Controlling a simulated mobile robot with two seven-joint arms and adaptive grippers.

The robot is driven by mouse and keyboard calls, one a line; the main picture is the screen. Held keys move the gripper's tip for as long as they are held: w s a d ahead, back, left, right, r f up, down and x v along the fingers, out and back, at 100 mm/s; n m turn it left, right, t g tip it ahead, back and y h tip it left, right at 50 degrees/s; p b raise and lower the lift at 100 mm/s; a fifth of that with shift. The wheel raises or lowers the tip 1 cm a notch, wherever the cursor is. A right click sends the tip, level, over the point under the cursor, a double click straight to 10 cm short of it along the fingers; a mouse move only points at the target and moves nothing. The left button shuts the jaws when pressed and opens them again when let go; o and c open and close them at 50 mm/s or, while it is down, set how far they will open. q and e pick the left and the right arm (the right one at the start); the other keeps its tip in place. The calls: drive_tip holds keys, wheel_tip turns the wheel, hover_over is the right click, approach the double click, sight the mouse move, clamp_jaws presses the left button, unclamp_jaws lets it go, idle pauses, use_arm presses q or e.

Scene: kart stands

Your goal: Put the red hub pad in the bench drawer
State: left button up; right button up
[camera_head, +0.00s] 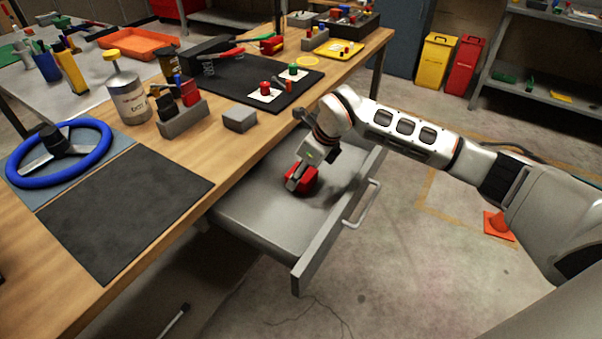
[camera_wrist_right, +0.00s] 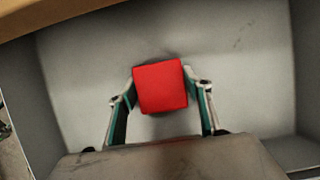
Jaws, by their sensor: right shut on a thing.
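The red hub pad (camera_head: 302,179) is inside the open bench drawer (camera_head: 256,222), at or just above its grey floor. My right gripper (camera_head: 296,184) reaches down into the drawer and is shut on the pad. In the right wrist view the red hub pad (camera_wrist_right: 160,86) sits between the two fingers of my right gripper (camera_wrist_right: 162,92), with the drawer floor (camera_wrist_right: 230,50) behind it. I cannot tell whether the pad touches the floor. My left gripper is not in view.
The wooden bench top (camera_head: 222,165) is above the drawer. A blue steering wheel (camera_head: 60,182), a dark mat (camera_head: 125,205), a grey block (camera_head: 240,118) and a tin (camera_head: 128,98) stand on it. The drawer handle (camera_head: 362,205) sticks out at the front. The drawer floor around the pad is clear.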

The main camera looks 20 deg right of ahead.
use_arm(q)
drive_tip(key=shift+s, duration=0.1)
use_arm(e)
drive_tip(key=shift+f, duration=0.15)
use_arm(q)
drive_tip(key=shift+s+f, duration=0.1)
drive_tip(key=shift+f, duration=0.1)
use_arm(e)
drive_tip(key=o, duration=1.1)
drive_tip(key=shift+r, duration=0.25)
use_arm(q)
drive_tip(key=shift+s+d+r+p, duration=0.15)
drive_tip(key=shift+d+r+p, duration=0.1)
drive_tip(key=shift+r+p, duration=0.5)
use_arm(e)
drive_tip(key=v, duration=1.2)
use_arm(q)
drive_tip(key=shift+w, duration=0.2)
use_arm(e)
drive_tip(key=shift+a+f, duration=0.1)
